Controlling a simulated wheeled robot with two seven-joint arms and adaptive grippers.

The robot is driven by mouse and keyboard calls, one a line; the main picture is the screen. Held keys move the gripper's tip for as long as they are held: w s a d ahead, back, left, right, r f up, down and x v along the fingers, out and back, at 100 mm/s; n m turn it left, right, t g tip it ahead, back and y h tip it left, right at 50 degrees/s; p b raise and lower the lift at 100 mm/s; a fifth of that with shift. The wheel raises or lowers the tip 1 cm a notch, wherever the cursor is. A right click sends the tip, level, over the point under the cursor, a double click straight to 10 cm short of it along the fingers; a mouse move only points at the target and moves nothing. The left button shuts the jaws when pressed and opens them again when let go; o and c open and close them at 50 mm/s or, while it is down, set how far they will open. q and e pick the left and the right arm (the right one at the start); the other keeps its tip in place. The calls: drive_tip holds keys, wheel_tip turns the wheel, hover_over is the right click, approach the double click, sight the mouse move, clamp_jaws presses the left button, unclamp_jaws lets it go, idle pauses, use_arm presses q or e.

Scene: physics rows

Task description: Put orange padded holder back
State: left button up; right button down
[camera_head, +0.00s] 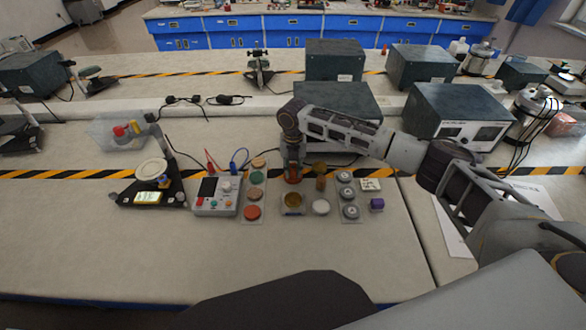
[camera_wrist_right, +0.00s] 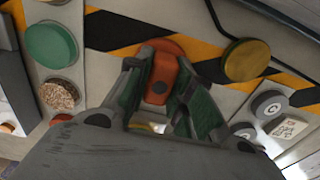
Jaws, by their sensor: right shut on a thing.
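The orange padded holder (camera_wrist_right: 160,78) is between the two fingers of my right gripper (camera_wrist_right: 166,100) in the right wrist view, and the fingers are closed on it. In the head view the right gripper (camera_head: 292,168) points down over the table, with a little of the orange holder (camera_head: 292,180) showing below it. I cannot tell whether the holder touches the table. To the left is a strip (camera_head: 246,201) bearing a green disc (camera_head: 257,177), a cork disc (camera_head: 254,194) and a red disc (camera_head: 252,212). My left gripper is out of view.
A brass dish (camera_head: 293,201), a white disc (camera_head: 320,207) and a brass piece (camera_head: 320,182) are close by. Right of these are a strip of grey discs (camera_head: 350,195) and a purple block (camera_head: 377,204). A meter box (camera_head: 216,195) stands left. The front table is clear.

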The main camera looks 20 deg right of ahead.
sight(293, 167)
drive_tip(key=shift+f, duration=0.1)
idle(0.3)
drive_tip(key=c, duration=1.3)
unclamp_jaws()
drive_tip(key=shift+o, duration=0.2)
wheel_tip(293, 167, up, 12)
